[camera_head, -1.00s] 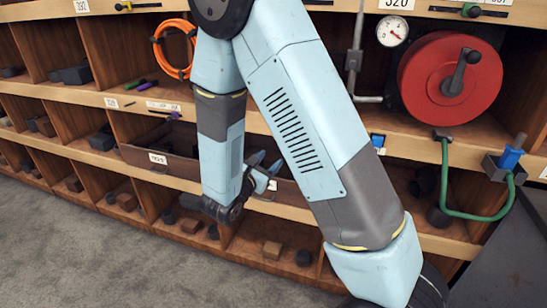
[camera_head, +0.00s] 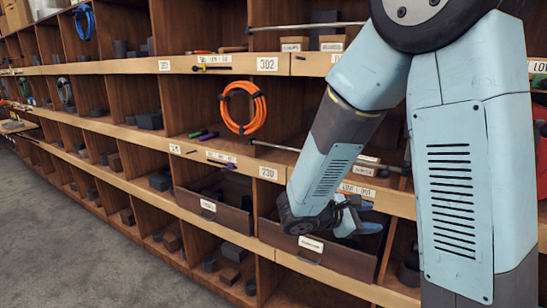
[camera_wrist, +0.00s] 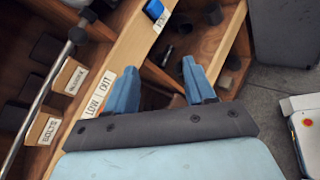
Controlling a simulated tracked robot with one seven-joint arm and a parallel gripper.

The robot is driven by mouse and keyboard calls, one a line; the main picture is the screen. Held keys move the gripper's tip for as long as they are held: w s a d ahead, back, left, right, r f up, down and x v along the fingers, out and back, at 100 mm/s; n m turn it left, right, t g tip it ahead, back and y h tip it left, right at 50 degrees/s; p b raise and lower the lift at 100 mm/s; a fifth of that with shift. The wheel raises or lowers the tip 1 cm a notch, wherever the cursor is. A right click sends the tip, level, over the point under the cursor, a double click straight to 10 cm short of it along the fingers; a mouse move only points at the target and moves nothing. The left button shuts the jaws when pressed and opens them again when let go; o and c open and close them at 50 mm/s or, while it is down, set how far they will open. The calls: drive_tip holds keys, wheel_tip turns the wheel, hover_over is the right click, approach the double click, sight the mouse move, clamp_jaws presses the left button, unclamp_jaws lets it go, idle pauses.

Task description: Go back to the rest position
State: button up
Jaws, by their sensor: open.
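My gripper (camera_head: 368,215) is at the end of my folded arm, at the right in the head view, in front of the wooden shelf wall (camera_head: 215,150). In the wrist view my gripper (camera_wrist: 158,85) shows two blue fingers spread apart with nothing between them. Behind the fingers are a shelf edge with labels (camera_wrist: 98,95) and an open compartment below it. My upper arm hides the right part of the shelves in the head view.
A coiled orange hose (camera_head: 243,108) hangs in a compartment. Open drawers (camera_head: 215,207) jut out below, one close to my gripper. A metal rod (camera_wrist: 50,85) lies beside labelled boxes in the wrist view. Grey floor (camera_head: 80,240) at the left is clear.

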drive_tip(key=s+d+r+m+g+y, duration=0.4)
drive_tip(key=s+m+y, duration=0.2)
drive_tip(key=s+m, duration=0.35)
drive_tip(key=s+a+r+m+t+y, duration=0.4)
drive_tip(key=s+r+m+t+y, duration=0.1)
drive_tip(key=r, duration=0.4)
drive_tip(key=shift+s+a+r+m+y, duration=0.15)
drive_tip(key=shift+s+a+m+y, duration=0.2)
drive_tip(key=shift+s+m+y, duration=0.65)
drive_tip(key=shift+s+n+y, duration=0.1)
drive_tip(key=shift+n+y, duration=0.15)
drive_tip(key=shift+y, duration=0.15)
idle(0.3)
